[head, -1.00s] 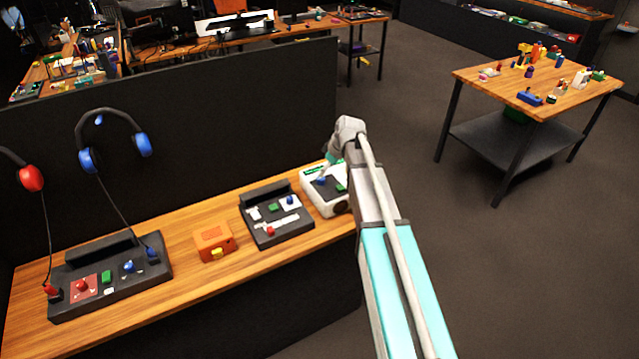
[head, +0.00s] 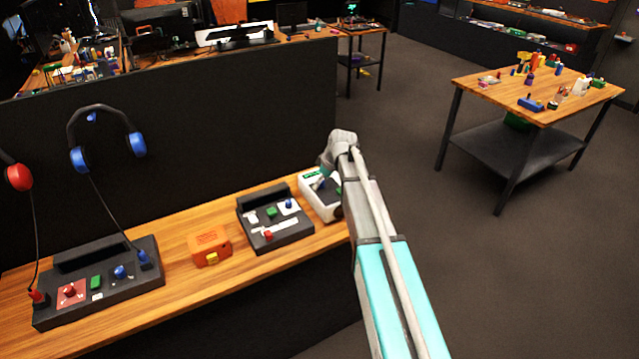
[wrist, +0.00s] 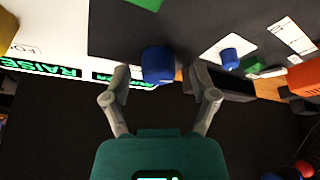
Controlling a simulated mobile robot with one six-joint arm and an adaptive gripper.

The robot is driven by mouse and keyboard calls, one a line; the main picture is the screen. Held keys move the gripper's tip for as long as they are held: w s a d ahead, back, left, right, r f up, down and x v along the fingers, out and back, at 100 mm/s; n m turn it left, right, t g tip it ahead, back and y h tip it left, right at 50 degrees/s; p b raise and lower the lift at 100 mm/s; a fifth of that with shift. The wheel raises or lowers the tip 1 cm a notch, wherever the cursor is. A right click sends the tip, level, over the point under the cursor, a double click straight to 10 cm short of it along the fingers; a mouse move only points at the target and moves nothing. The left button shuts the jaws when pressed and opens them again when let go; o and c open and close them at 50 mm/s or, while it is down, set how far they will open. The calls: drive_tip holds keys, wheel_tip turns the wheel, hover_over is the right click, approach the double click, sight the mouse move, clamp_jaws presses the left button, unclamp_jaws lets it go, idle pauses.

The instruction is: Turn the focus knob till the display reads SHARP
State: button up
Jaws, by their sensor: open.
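The blue knob (wrist: 158,63) stands on a dark panel face in the wrist view. My gripper (wrist: 158,74) is open, with one finger on each side of the knob's near end; I cannot tell whether either finger touches it. A lit display (wrist: 45,69) at the left shows upside-down green letters that look like RAISE. A second green strip lies partly behind the left finger. In the head view the white-framed box (head: 309,206) sits at the bench's right end, and my arm and gripper hide part of its top, including the knob.
A dark panel with a slider (head: 275,225) stands left of the box, then an orange box (head: 209,246) and a headphone panel (head: 100,285). A black partition (head: 200,130) rises behind the bench. A cluttered wooden table (head: 500,90) stands at the right, with open floor between.

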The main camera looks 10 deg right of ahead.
drive_tip(key=c, duration=1)
drive_tip(key=shift+a, duration=0.4)
clamp_jaws()
drive_tip(key=shift+d, duration=0.25)
drive_tip(key=shift+s, duration=0.1)
drive_tip(key=shift+d, duration=0.15)
